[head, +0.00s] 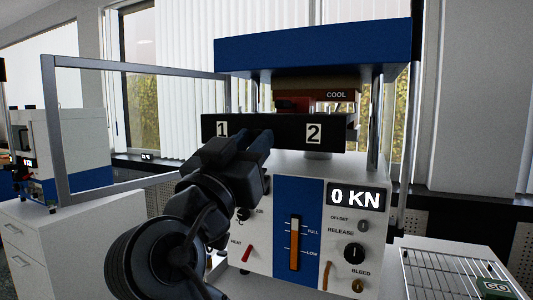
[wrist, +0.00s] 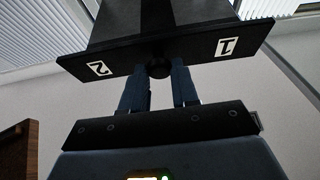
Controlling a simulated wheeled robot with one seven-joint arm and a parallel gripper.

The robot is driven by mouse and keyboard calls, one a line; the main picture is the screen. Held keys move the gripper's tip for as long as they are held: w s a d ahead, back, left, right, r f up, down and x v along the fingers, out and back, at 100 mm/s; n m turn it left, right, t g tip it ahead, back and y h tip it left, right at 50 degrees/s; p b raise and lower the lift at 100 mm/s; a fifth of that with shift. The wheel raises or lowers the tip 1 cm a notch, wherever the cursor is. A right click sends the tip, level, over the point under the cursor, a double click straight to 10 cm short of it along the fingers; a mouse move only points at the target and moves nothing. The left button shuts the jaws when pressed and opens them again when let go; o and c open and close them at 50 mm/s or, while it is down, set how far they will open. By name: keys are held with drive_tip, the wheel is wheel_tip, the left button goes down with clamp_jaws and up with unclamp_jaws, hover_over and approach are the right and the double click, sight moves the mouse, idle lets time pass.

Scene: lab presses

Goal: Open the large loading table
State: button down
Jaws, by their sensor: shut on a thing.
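The loading table is a wide black slab in the press; its front panel (head: 270,133) carries white labels 1 and 2. In the wrist view the panel (wrist: 190,53) appears upside down, with a round black knob (wrist: 158,68) between the labels. My gripper (head: 262,142) reaches the panel from the front, between the labels. In the wrist view its two blue fingers (wrist: 159,82) stand on either side of the knob, shut on it. In the head view my gripper hides the knob and part of the panel.
The press has a blue top (head: 315,45), a COOL label above the table and a 0 KN display (head: 358,197) below. An open framed guard (head: 60,130) stands at the left. A wire rack (head: 455,275) lies at the lower right. Another machine (head: 70,150) stands far left.

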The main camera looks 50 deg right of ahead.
drive_tip(key=shift+s+a, duration=0.25)
drive_tip(key=shift+a, duration=0.55)
drive_tip(key=c, duration=1.1)
unclamp_jaws()
drive_tip(key=shift+a, duration=0.15)
drive_tip(key=shift+o, duration=1.1)
drive_tip(key=b+v, duration=0.2)
drive_tip(key=v, duration=0.5)
drive_tip(key=shift+s+a, duration=0.2)
drive_tip(key=shift+a, duration=0.1)
drive_tip(key=shift+f, duration=0.15)
